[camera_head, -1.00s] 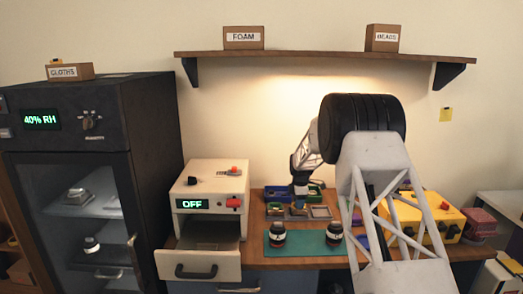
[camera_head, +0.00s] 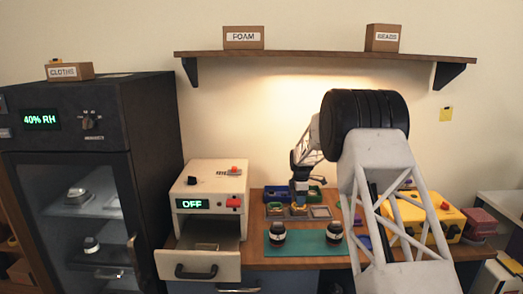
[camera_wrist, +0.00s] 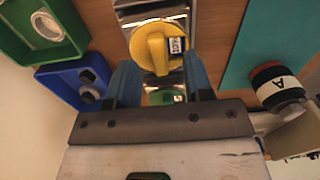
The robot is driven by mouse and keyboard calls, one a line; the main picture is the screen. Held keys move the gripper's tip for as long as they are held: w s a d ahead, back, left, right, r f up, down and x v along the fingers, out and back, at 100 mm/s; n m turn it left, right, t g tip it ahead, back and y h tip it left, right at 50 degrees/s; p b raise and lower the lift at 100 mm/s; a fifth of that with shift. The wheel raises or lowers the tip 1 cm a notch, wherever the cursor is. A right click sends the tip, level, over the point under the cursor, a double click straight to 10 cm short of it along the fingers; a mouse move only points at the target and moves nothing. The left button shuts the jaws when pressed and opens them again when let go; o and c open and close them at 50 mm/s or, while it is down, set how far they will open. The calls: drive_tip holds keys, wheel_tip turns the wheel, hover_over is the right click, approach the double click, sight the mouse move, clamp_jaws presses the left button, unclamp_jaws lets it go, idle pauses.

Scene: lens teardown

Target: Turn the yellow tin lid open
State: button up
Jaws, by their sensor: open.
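The yellow tin lid (camera_wrist: 153,48) shows in the wrist view as a round cap with a raised ridge across it and a small white label at its side. It sits on a shiny metal tin, just beyond my fingertips. My gripper (camera_wrist: 160,78) is open, its two blue fingers apart with nothing held between them. A green lid (camera_wrist: 166,97) on another shiny tin shows low between the fingers, partly hidden by the gripper body. In the head view my gripper (camera_head: 299,200) hangs over the row of small tins on the bench, and I cannot make out the yellow lid clearly there.
A green bin (camera_wrist: 20,42) and a blue bin (camera_wrist: 60,82) stand beside the tins. A teal mat (camera_head: 305,247) with two dark jars (camera_head: 277,232) lies in front. An open drawer (camera_head: 198,262) juts out at left; a yellow box (camera_head: 440,212) stands at right.

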drive_tip(key=shift+w+r, duration=0.1)
drive_tip(key=shift+r, duration=2.55)
drive_tip(key=shift+r, duration=0.15)
wheel_tip(320, 180, up, 6)
drive_tip(key=shift+f, duration=0.15)
idle(0.3)
